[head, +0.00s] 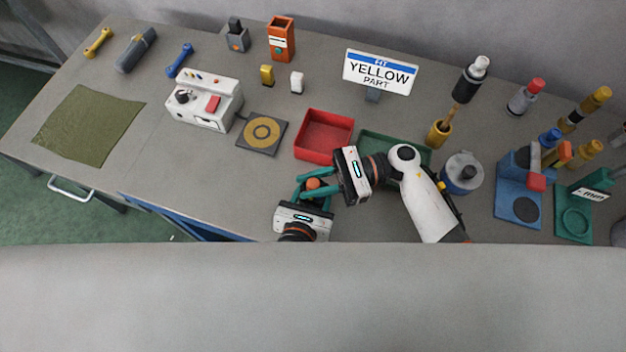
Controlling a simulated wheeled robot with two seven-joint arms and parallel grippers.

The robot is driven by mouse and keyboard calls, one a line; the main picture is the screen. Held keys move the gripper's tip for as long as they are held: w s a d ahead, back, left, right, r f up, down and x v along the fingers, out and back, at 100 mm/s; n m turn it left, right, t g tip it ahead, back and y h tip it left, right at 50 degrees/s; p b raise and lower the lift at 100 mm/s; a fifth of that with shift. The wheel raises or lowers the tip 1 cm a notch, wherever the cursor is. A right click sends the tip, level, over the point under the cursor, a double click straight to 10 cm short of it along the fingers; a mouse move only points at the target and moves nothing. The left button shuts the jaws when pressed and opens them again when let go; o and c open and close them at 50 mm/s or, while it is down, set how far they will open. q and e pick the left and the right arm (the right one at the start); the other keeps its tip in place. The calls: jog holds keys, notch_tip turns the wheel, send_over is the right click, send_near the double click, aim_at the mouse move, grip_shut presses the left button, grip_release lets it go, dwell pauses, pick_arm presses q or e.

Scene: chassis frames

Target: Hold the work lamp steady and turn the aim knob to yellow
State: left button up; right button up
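My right gripper (322,180) reaches in from the right, its teal fingers pointing left. My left gripper (310,192) is just below and left of it near the table's front edge, its teal fingers pointing up the picture. A small orange-brown rounded part (313,183) shows among the fingertips of both grippers. The fingers hide most of it, and I cannot tell whether it is the work lamp or its aim knob, or whether either gripper is shut on it. A sign (380,72) at the back reads "FIT YELLOW PART".
A red tray (323,134) and a green tray (381,142) lie just behind the grippers. A white device (214,117) and a ringed pad (262,133) stand to the left. A blue stand (511,202) and a green stand (568,225) are at right. The table's front left is mostly clear.

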jog(key=c, duration=0.3)
jog(key=shift+n+g, duration=0.4)
jog(key=shift+g, duration=0.1)
jog(key=n+g+h, duration=0.1)
jog(key=g, duration=0.1)
jog(key=n+g+h, duration=0.1)
jog(key=n+g, duration=0.1)
jog(key=shift+g+h, duration=0.3)
jog(key=shift+g, duration=0.1)
jog(key=n+g+h, duration=0.4)
jog(key=n+h, duration=0.1)
jog(key=shift+g, duration=0.4)
jog(key=shift+h, duration=0.4)
jog(key=o, duration=1)
